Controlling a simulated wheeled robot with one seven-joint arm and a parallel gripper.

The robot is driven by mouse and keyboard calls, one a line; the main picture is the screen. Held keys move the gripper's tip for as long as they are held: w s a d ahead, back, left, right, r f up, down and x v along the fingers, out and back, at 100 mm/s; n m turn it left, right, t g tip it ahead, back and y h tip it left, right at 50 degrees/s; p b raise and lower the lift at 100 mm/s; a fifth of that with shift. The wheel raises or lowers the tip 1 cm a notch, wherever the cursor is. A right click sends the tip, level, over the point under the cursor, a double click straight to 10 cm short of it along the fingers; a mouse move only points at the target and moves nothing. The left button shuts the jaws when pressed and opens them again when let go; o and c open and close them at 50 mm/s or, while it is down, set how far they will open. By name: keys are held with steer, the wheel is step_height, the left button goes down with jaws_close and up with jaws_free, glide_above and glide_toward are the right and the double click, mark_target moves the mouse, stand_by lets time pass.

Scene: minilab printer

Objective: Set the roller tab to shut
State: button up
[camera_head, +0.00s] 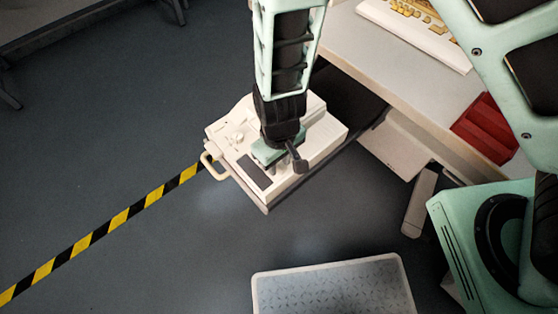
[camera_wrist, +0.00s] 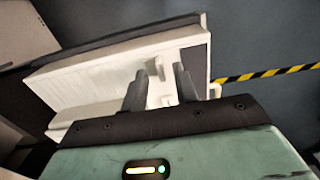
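The cream minilab printer (camera_head: 325,140) is a boxy unit in the middle of the head view, partly covered by my arm. It also fills the upper left of the wrist view (camera_wrist: 85,75). My gripper (camera_head: 292,162) is over the printer's top. In the wrist view my gripper (camera_wrist: 161,72) has its two dark fingers apart, with nothing held between them. A small cream raised part (camera_wrist: 156,69), possibly the roller tab, shows between the fingertips. I cannot tell whether the fingers touch it, or its setting.
A cream handle (camera_head: 209,166) sticks out at the printer's left. A bench (camera_head: 400,75) with a red tray (camera_head: 485,128) stands at the right. A pale patterned platform (camera_head: 335,290) is at the bottom. A yellow-black floor stripe (camera_head: 105,231) crosses open floor at the left.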

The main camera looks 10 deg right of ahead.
step_height(320, 180, up, 17)
steer(key=p, duration=0.3)
steer(key=shift+f, duration=0.2)
step_height(320, 180, up, 13)
steer(key=g+y+p, duration=0.1)
steer(key=p, duration=0.4)
glide_above(279, 166)
steer(key=s+d, duration=0.4)
steer(key=s, duration=0.2)
steer(key=s+d+r+t+p, duration=0.1)
steer(key=s+d+r+p, duration=0.2)
steer(key=d+r, duration=0.3)
steer(key=shift+s+r+n, duration=0.4)
steer(key=shift+s, duration=0.45)
stand_by(1.9)
